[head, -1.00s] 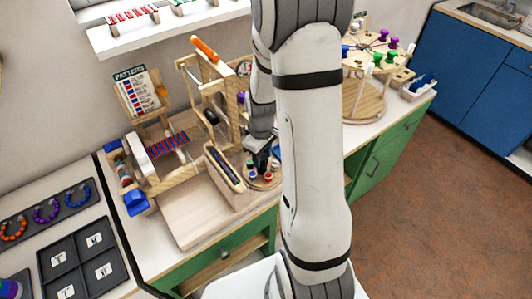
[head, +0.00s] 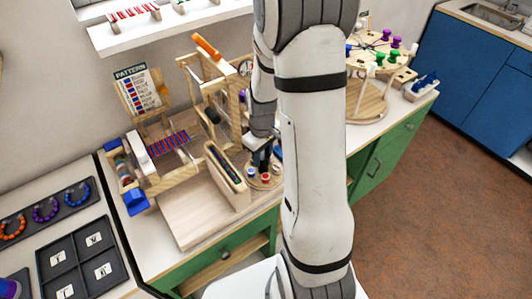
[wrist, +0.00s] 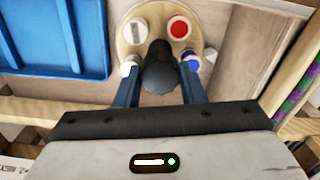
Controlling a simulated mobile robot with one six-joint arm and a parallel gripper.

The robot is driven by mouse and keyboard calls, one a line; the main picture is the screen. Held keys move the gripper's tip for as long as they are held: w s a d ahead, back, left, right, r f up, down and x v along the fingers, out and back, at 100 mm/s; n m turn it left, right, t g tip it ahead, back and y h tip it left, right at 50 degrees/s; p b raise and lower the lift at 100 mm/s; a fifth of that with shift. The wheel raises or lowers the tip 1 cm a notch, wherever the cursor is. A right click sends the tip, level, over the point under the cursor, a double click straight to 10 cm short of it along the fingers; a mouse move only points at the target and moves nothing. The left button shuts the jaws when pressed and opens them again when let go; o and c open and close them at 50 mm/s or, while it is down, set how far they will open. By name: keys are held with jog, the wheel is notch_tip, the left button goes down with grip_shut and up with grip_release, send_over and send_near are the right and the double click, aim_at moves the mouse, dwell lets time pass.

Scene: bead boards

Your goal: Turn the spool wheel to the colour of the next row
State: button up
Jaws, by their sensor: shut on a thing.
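The spool wheel (wrist: 156,20) is a small round wooden disc with a red spool (wrist: 179,27), a blue spool (wrist: 193,62) and pale spools (wrist: 135,32) around its rim. A dark round knob (wrist: 160,66) rises from it. My gripper (wrist: 160,86) is shut on the knob, one finger on each side. In the head view my gripper (head: 259,163) points down over the wheel, with the red spool (head: 265,178) at the front. The pattern card (head: 137,88), with red and blue rows, stands behind the loom; its row marker cannot be read clearly.
The wooden loom (head: 160,178) with red and blue beadwork stands left of the wheel. A slotted wooden box (head: 228,176) is close beside my gripper. A blue tray (wrist: 55,35) shows in the wrist view. A wooden carousel (head: 366,105) with coloured pegs stands to the right.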

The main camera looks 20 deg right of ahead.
jog(key=m+b, duration=0.1)
jog(key=m, duration=0.2)
jog(key=m+b, duration=0.2)
jog(key=m, duration=0.1)
jog(key=shift+w+d, duration=0.1)
jog(key=shift+w, duration=0.1)
jog(key=m+b, duration=0.1)
jog(key=m, duration=0.2)
jog(key=shift+m, duration=0.3)
jog(key=shift+r+m+b, duration=0.1)
jog(key=shift+m+b, duration=0.4)
jog(key=shift+m, duration=1.1)
jog(key=o, duration=0.8)
jog(key=shift+o, duration=1)
jog(key=shift+s, duration=0.1)
